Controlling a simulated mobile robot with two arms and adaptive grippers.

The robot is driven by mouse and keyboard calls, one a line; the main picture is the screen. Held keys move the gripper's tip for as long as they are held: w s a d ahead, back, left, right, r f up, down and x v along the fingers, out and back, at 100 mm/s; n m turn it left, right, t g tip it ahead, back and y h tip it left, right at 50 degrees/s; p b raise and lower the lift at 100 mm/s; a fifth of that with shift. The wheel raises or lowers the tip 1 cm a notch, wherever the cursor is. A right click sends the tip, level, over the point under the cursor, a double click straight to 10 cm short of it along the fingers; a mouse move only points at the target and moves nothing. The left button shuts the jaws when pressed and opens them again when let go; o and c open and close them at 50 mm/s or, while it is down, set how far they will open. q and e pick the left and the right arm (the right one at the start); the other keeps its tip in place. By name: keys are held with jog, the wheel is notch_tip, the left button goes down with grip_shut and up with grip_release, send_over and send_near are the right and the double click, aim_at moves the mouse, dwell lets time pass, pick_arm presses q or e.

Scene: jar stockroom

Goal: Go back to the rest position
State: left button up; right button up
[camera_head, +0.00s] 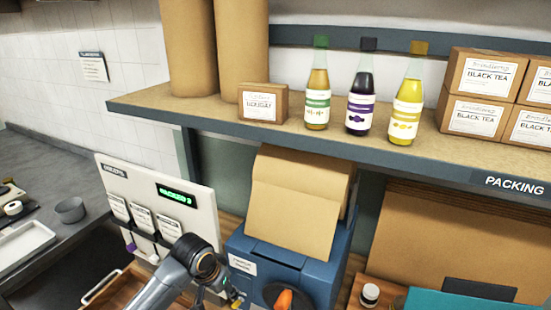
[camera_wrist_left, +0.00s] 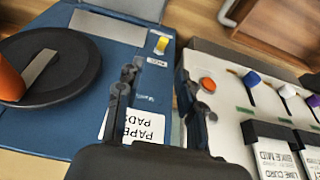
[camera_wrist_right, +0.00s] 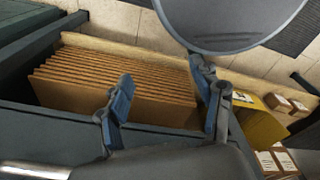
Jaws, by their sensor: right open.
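My left gripper (camera_wrist_left: 156,80) is open in the left wrist view, with nothing between its fingers. It hangs over the gap between the blue paper pad machine (camera_wrist_left: 60,130) and the white panel (camera_wrist_left: 215,62). In the head view my left arm comes in from the bottom left, in front of the blue machine (camera_head: 285,262). My right gripper (camera_wrist_right: 163,75) is open and empty in the right wrist view. It is above a dark bin edge, near a row of brown cardboard sheets (camera_wrist_right: 110,85). The right gripper does not show in the head view.
A shelf (camera_head: 270,130) above holds three bottles (camera_head: 361,95), a nougat box (camera_head: 262,104) and black tea boxes (camera_head: 483,95). A small jar (camera_head: 369,295) stands right of the machine.

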pick_arm(q)
jog(key=s+d+f, duration=0.1)
jog(key=s+f, duration=0.2)
jog(key=s, duration=0.5)
jog(key=s+d+f, duration=0.2)
jog(key=s, duration=0.6)
jog(key=s+a+r+n+y, duration=0.1)
jog(key=s+a, duration=0.2)
jog(key=s, duration=0.4)
jog(key=s+a+r+n, duration=0.1)
jog(key=s+a, duration=0.2)
jog(key=s, duration=0.4)
notch_tip(320, 180, down, 36)
jog(key=s+g+b, duration=0.1)
jog(key=s+b, duration=0.1)
jog(key=b, duration=0.7)
jog(key=s+a+f+b, duration=0.1)
jog(key=s+f+b, duration=0.1)
jog(key=s+f, duration=0.6)
jog(key=s+a+f+g+b, duration=0.1)
jog(key=s+f+b, duration=0.2)
jog(key=s+f, duration=0.4)
notch_tip(320, 180, down, 6)
jog(key=shift+s+a+g, duration=0.3)
jog(key=shift+s+a, duration=0.05)
